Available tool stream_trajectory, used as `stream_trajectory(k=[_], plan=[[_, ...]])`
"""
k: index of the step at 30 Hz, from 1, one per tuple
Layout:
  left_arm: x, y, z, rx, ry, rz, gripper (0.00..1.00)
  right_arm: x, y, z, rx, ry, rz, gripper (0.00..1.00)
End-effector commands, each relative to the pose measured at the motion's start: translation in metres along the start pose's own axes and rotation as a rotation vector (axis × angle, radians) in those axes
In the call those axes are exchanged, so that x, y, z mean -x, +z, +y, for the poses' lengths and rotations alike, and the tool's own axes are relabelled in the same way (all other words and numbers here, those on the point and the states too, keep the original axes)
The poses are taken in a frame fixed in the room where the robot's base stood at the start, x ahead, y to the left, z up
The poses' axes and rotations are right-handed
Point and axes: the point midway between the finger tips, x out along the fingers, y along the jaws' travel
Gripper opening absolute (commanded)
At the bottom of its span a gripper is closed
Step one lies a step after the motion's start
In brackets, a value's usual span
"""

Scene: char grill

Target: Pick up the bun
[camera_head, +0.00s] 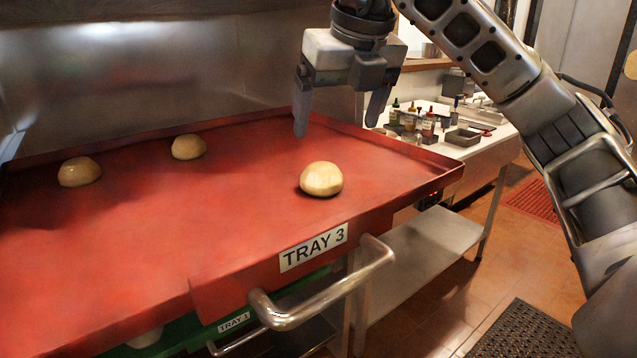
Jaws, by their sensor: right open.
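A round, pale tan bun (321,179) sits on the red tray (220,235) labelled TRAY 3, near its right front edge. Two more buns, a left one (79,172) and a middle one (188,147), sit farther back on the same tray. My right gripper (338,118) hangs above the back right part of the tray, fingers pointing down and apart, with nothing between them. It is above and behind the nearest bun in the picture and does not touch it. My left gripper is not in view.
A steel handle (330,292) sticks out from the tray's front. A green tray labelled TRAY 1 (235,322) lies below. A counter (477,150) with bottles and containers stands behind on the right. The tray surface between the buns is clear.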

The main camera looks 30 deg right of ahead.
Motion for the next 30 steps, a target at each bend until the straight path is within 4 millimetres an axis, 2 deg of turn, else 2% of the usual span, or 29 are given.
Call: stream_trajectory(k=[1, 4, 14, 21, 25, 30], plan=[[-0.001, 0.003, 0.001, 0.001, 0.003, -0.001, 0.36, -0.015, -0.002, 0.001, 0.001, 0.000, 0.007, 0.87], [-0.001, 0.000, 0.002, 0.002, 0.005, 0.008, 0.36, -0.033, -0.002, 0.000, 0.001, 0.000, 0.004, 0.87], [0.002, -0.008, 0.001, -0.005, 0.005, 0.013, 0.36, -0.059, -0.001, 0.001, 0.001, -0.002, 0.001, 0.87], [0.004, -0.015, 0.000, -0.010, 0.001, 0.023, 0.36, -0.094, -0.005, 0.003, 0.000, -0.001, 0.003, 0.87], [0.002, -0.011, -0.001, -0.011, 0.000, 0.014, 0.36, -0.105, -0.006, 0.003, 0.000, 0.000, 0.002, 0.87], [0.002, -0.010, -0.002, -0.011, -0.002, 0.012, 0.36, -0.106, -0.005, 0.003, 0.000, 0.000, 0.000, 0.87]])
